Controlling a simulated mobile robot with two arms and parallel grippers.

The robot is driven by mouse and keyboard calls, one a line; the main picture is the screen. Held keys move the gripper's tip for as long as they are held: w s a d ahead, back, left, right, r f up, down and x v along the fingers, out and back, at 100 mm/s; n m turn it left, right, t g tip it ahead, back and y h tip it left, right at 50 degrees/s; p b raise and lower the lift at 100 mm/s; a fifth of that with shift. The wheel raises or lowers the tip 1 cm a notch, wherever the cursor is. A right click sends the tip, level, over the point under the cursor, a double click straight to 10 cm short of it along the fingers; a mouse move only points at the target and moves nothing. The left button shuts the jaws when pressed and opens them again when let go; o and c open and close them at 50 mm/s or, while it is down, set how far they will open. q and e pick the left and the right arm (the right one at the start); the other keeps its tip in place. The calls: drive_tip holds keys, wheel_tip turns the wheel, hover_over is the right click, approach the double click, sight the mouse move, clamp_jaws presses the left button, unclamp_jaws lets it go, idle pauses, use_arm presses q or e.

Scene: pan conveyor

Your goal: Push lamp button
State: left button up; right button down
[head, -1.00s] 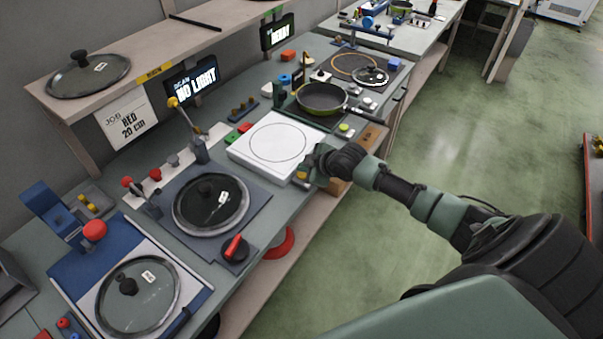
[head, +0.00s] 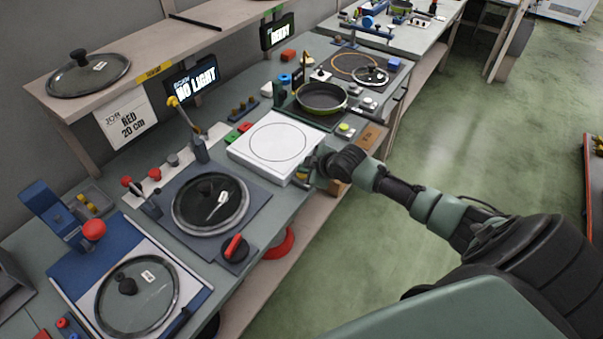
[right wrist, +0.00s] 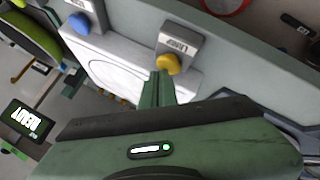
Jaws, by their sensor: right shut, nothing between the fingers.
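In the head view my right gripper (head: 314,166) is at the front right edge of the white panel (head: 262,160), largely hiding the buttons there. A display (head: 192,82) behind reads "NO LIGHT". My left gripper is not in view.
A blue button (right wrist: 80,22) sits on another box along the panel edge. A glass lid (head: 182,205) lies on a dark tray left of the panel, with a red-handled knob (head: 236,249) before it. A green pan (head: 322,96) stands beyond.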

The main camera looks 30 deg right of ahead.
sight(304, 176)
drive_tip(key=shift+f, duration=0.15)
idle(0.4)
drive_tip(key=shift+r+p, duration=0.6)
drive_tip(key=shift+p, duration=0.05)
wheel_tip(304, 176, up, 6)
drive_tip(key=p, duration=0.6)
